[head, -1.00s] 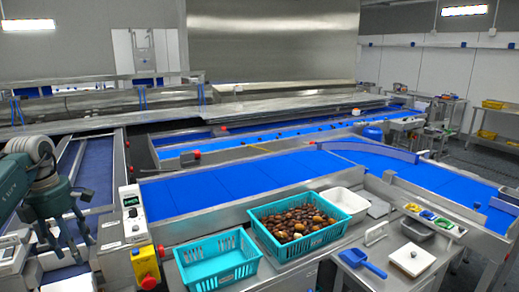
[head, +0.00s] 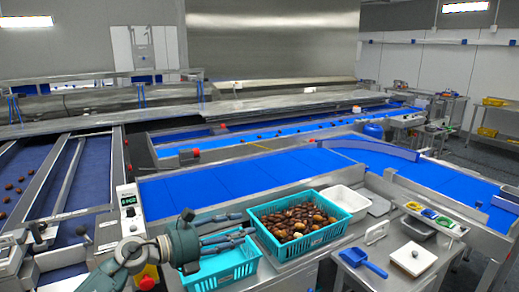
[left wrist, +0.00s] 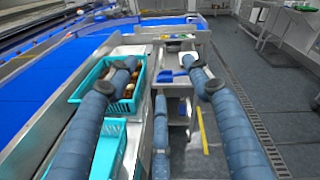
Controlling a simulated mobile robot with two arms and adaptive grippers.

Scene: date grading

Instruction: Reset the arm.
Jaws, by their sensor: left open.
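My left gripper (head: 240,226) reaches in from the lower left of the head view, its fingers pointing right over the left teal basket (head: 215,277). The fingers are apart with nothing between them, and they also show spread in the left wrist view (left wrist: 160,78). The part of that basket I can see holds nothing; the gripper hides some of it. A second teal basket (head: 290,255), full of brown dates (head: 298,220), stands just right of the fingertips. My right gripper is in neither view.
A white tub (head: 345,203), a blue scoop (head: 360,262) and a white board (head: 411,260) lie on the steel bench to the right. A blue conveyor belt (head: 225,178) runs behind the baskets. A control box (head: 130,212) stands near my left arm.

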